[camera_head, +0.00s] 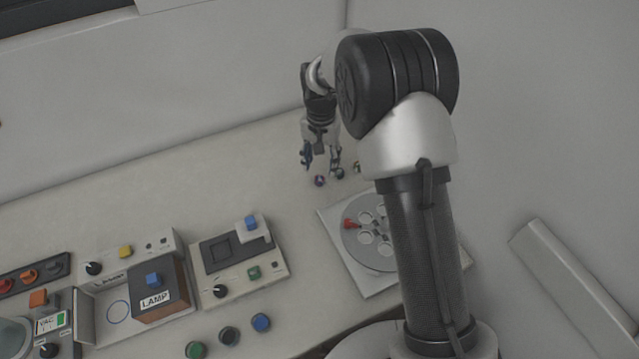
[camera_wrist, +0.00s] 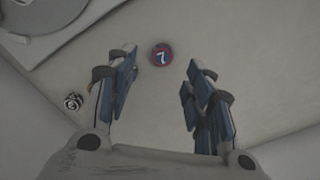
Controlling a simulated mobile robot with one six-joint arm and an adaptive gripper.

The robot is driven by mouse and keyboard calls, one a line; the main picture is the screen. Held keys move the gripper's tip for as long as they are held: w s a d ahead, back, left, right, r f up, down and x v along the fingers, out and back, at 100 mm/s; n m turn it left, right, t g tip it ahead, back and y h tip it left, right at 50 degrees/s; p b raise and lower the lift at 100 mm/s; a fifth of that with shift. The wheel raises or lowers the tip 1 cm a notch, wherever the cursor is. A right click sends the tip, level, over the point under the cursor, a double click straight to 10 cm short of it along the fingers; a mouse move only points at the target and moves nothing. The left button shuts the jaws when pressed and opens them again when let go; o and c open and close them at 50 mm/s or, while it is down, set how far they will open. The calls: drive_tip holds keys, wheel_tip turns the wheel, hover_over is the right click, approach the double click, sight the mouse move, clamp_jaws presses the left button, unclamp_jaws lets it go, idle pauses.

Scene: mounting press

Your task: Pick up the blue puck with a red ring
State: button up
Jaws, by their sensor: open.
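The blue puck with a red ring (camera_wrist: 161,55) lies on the table, marked with a white 7. In the wrist view it sits between and slightly past my fingertips, a little nearer the left one. My gripper (camera_wrist: 158,62) is open and empty, its blue-padded fingers on either side of the puck's line. In the head view my gripper (camera_head: 322,165) points down at the table, and a small dark blue and red puck (camera_head: 320,181) lies just in front of it. Whether the fingertips reach the puck's height cannot be told.
A black-and-white puck (camera_wrist: 73,101) lies outside my left finger. A grey plate with a round holed disc (camera_head: 345,257) stands nearby, showing at the wrist view's upper left. Control boxes (camera_head: 240,268) and coloured round pucks (camera_head: 261,322) are farther left. The table around my gripper is mostly clear.

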sight(319, 179)
wheel_tip(319, 179, down, 7)
drive_tip(key=b, duration=0.2)
drive_tip(key=shift+w+a+r+b, duration=0.15)
drive_tip(key=shift+r+b, duration=0.05)
drive_tip(key=shift+b, duration=0.1)
drive_tip(key=shift+r, duration=0.1)
drive_tip(key=shift+c, duration=0.6)
drive_tip(key=c, duration=0.9)
wheel_tip(319, 179, up, 20)
drive_tip(key=p, duration=0.6)
